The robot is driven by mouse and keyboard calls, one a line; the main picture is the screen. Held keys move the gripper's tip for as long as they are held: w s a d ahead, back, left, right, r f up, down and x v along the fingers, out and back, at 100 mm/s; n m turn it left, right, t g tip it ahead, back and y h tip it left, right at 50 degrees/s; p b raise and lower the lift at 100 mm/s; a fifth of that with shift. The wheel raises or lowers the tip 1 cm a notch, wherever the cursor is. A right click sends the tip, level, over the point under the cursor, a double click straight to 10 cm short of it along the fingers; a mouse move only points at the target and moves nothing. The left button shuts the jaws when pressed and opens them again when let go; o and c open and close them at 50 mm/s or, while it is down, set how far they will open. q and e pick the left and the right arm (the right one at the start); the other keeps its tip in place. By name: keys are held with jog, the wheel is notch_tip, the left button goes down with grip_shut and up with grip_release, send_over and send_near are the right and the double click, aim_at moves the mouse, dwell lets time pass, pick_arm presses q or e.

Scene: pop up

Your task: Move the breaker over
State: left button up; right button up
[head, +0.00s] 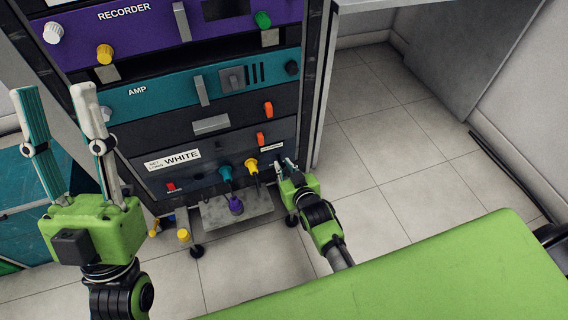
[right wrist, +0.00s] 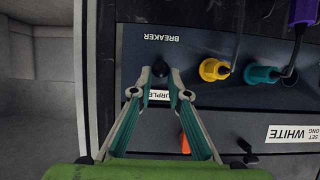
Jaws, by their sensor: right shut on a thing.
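The breaker (right wrist: 160,68) is a small black knob on a dark panel marked BREAKER in the right wrist view, where the lettering appears upside down. My right gripper (right wrist: 160,76) is shut on this knob, one fingertip on each side. In the head view my right gripper (head: 284,165) is at the right end of the lowest rack panel and largely hides the breaker. My left gripper (head: 56,100) is open and empty, fingers pointing up, at the left in front of the rack.
Yellow (head: 252,166) and teal (head: 226,173) plugs sit left of my right gripper, with a purple plug (head: 236,205) below. A WHITE label (head: 181,157) and orange switches (head: 261,139) are nearby. The tiled floor (head: 375,140) right of the rack is clear.

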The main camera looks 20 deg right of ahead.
pick_arm(q)
jog(key=shift+w+d+f+g+y+p, duration=0.25)
jog(key=shift+w+f+g, duration=0.4)
jog(key=shift+w, duration=0.3)
jog(key=shift+w+d+f+g+y+p, duration=0.1)
jog(key=shift+w+f+g+y+p, duration=0.1)
jog(key=shift+w+f+g, duration=0.6)
pick_arm(e)
jog(key=shift+w+r, duration=0.2)
jog(key=shift+r, duration=0.45)
jog(key=shift+c, duration=0.2)
pick_arm(q)
jog(key=shift+w+r+t, duration=0.15)
jog(key=shift+w+t, duration=0.1)
pick_arm(e)
jog(key=shift+r, duration=0.1)
jog(key=shift+r+p, duration=0.2)
jog(key=shift+p, duration=0.25)
grip_shut()
pick_arm(q)
jog(key=w+f+g+y, duration=0.1)
jog(key=w+f+g, duration=0.2)
jog(key=w+f, duration=0.1)
jog(key=shift+d+f+g, duration=0.25)
jog(key=shift+f+g, duration=0.05)
jog(key=shift+f, duration=0.4)
pick_arm(e)
jog(key=shift+w+r, duration=0.15)
jog(key=shift+o, duration=2.2)
grip_release()
